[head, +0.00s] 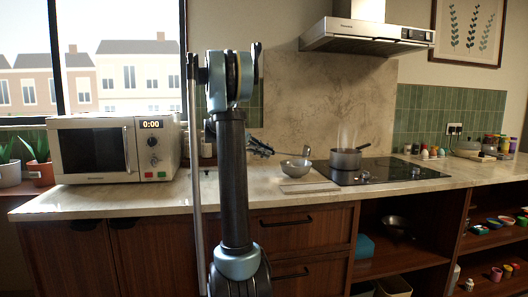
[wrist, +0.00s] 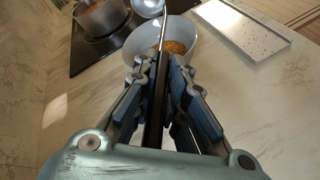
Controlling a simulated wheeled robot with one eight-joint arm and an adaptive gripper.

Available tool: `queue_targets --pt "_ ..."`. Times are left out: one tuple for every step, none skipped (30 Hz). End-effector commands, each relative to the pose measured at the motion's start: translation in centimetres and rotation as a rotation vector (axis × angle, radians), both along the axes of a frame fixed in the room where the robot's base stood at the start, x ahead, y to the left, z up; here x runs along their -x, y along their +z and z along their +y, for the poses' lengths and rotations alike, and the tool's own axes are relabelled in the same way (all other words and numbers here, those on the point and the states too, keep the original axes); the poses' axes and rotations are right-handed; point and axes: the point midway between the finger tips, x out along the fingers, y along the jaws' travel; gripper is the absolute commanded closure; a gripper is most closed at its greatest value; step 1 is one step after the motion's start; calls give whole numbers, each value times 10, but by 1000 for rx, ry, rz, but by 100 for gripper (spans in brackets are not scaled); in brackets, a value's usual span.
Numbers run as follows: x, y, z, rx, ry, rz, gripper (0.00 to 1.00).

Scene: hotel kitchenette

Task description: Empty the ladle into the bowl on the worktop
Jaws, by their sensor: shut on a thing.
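My gripper (head: 266,148) is shut on the ladle's dark handle, which runs between the fingers (wrist: 162,72) in the wrist view. The ladle's shiny metal head (wrist: 149,7) shows at the top of that view, near the far rim of the bowl; I cannot tell what it holds. In the head view the ladle (head: 306,151) shows small above the bowl. The pale bowl (head: 293,168) stands on the worktop left of the hob. In the wrist view the bowl (wrist: 140,41) has orange-brown food inside, partly hidden by my fingers.
A steaming pot (head: 346,159) stands on the black hob (head: 375,175), right of the bowl; orange food shows in it in the wrist view. A flat pale tray (head: 310,187) lies in front of the bowl. A microwave (head: 92,150) stands at left. Worktop around the bowl's left is clear.

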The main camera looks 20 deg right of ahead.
Motion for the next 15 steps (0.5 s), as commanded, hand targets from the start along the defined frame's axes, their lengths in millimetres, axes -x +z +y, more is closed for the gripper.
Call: queue_targets --pt "0 -3 1 10 0 9 100" --pt "-1 -5 1 17 1 16 100" --pt "-1 -6 1 25 1 24 100" --pt "-1 -8 1 31 1 31 100" --pt "-1 -10 2 37 2 36 100" --pt "-2 -11 1 47 1 46 100" --pt "-1 -13 1 53 1 51 100" --pt "-1 -14 2 60 1 57 100" --pt "-1 -16 2 69 1 65 100" --pt "-2 -17 2 74 1 72 100" --pt "-2 -19 2 80 1 79 100" --pt "-2 -21 2 90 1 87 100" --pt "-2 -22 2 97 1 93 100" --pt "-2 -24 2 102 0 98 100" --pt "-1 -26 2 111 0 106 100"
